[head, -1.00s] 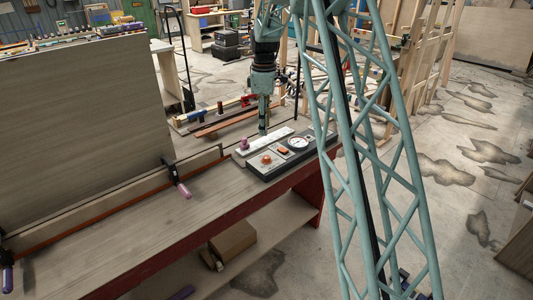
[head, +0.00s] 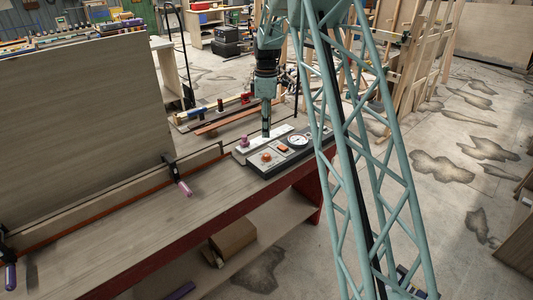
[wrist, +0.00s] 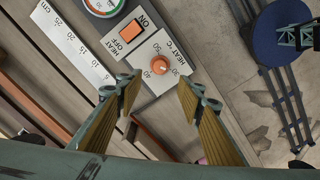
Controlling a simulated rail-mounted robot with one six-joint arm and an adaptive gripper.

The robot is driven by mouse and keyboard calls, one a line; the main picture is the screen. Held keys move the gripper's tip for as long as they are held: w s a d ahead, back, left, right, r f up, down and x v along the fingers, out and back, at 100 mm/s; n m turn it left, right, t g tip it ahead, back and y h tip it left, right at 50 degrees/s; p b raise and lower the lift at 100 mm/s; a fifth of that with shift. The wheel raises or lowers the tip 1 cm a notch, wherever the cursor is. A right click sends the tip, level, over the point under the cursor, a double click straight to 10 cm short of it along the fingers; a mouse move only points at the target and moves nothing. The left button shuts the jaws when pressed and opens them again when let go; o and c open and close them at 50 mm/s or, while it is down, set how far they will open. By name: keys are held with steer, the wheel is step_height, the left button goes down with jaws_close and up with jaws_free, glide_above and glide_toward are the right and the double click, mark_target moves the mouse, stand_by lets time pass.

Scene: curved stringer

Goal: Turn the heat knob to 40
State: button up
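The heat knob (wrist: 160,67) is a round orange knob on a light plate marked HEAT °C, with 30, 40 and 50 around it in the wrist view. Its pointer is too small to read surely. In the head view the knob (head: 266,157) sits at the near end of the control box (head: 290,155). My gripper (wrist: 158,92) is open and empty. In the wrist view its two fingers lie apart on either side below the knob, not touching it. In the head view my gripper (head: 266,134) points down above the rear edge of the box.
An orange HEAT ON/OFF switch (wrist: 131,31) and a round gauge (wrist: 103,3) sit beside the knob. A white cm ruler (wrist: 72,45) lies along the box. A tall board (head: 90,125) stands at left.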

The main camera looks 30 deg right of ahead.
mark_target(267, 154)
steer(key=shift+f, duration=6.7)
steer(key=shift+c, duration=0.6)
steer(key=c, duration=0.8)
